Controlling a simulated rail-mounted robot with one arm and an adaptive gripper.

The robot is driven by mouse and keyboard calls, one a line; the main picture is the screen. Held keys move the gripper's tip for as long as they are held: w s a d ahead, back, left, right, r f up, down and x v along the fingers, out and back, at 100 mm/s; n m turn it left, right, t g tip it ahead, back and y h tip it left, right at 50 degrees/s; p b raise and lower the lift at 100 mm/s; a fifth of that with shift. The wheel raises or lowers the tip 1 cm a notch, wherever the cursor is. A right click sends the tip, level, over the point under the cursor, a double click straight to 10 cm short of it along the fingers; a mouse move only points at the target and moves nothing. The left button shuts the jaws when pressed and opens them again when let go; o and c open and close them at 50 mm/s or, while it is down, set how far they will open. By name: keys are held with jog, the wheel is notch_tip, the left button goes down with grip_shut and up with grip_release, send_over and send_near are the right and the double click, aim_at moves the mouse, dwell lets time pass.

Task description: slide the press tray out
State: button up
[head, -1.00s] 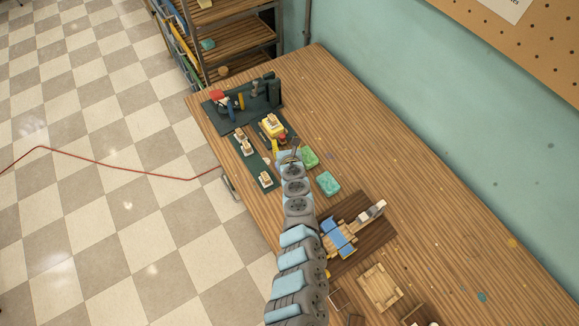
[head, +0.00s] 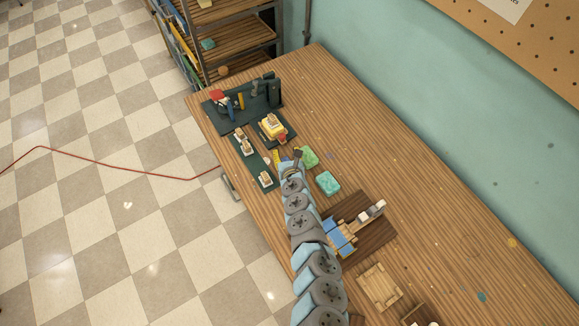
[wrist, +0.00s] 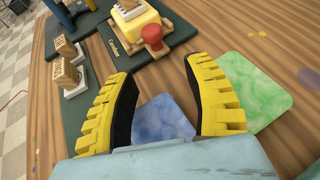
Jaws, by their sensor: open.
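A yellow block (head: 271,126) with a wooden piece on top sits on a dark green base (head: 288,142). A red knob (wrist: 152,35) on a wooden front piece faces me; this looks like the press tray's handle, but I cannot be sure. The block also shows at the top of the wrist view (wrist: 130,20). My gripper (wrist: 157,68) is open and empty, its yellow fingers spread. The knob is beyond the fingertips, between their lines and apart from them. In the head view my gripper (head: 289,161) is just short of the base.
A blue slab (wrist: 163,118) shows between my fingers; a green slab (wrist: 255,92) lies to their right. Wooden stamps (wrist: 68,48) stand on a dark strip at left. A teal slab (head: 328,182) and a blue-and-wood device (head: 340,237) are nearer. The table's right side is mostly clear.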

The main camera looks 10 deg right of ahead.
jog(key=shift+s+f, duration=0.1)
jog(key=shift+s, duration=0.35)
jog(key=shift+s, duration=0.1)
jog(key=shift+r, duration=0.35)
jog(key=shift+s+f, duration=0.1)
jog(key=shift+s, duration=0.5)
jog(key=shift+s+a, duration=0.15)
jog(key=shift+s, duration=0.25)
jog(key=shift+s, duration=0.3)
jog(key=shift+s+r, duration=0.2)
jog(key=shift+s, duration=0.95)
